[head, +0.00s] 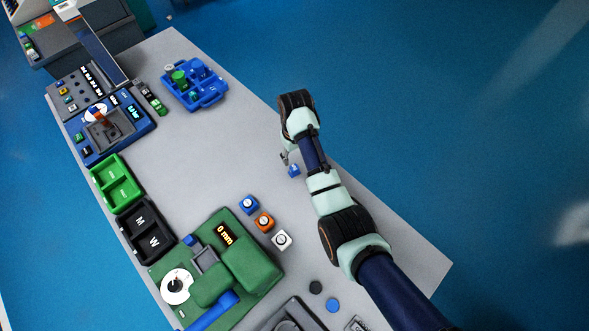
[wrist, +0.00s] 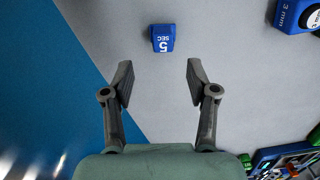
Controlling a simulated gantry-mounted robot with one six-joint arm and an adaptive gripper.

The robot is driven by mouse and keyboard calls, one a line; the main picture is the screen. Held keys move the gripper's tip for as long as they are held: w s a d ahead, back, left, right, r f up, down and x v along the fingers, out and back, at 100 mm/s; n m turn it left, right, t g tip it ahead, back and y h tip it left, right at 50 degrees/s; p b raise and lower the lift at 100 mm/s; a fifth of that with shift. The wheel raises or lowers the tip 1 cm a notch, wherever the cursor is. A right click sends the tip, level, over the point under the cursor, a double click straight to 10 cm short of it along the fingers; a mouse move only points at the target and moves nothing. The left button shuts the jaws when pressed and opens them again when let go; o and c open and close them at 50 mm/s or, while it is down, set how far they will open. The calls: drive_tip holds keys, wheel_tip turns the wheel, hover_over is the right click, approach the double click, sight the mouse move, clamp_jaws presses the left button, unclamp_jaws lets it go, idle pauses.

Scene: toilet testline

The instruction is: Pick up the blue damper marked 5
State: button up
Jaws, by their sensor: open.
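The blue damper marked 5 (wrist: 162,38) stands on the light grey table in the wrist view, with "5 SEC" in white on it. In the head view the small blue damper (head: 294,170) sits beside my arm, near the table's right side. My gripper (wrist: 160,75) is open and empty in the wrist view, and the damper lies beyond its fingertips, roughly centred between them. In the head view my gripper (head: 285,158) is partly hidden by my own arm.
A blue tray (head: 208,97) with parts stands at the back. Green (head: 117,184) and black (head: 147,232) bins line the left edge. The table's middle is clear.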

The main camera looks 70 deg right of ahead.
sight(295, 168)
drive_tip(key=shift+a+f, duration=0.15)
drive_tip(key=shift+f, duration=0.3)
wheel_tip(295, 168, down, 7)
drive_tip(key=shift+a+b, duration=0.15)
drive_tip(key=shift+b, duration=1)
clamp_jaws()
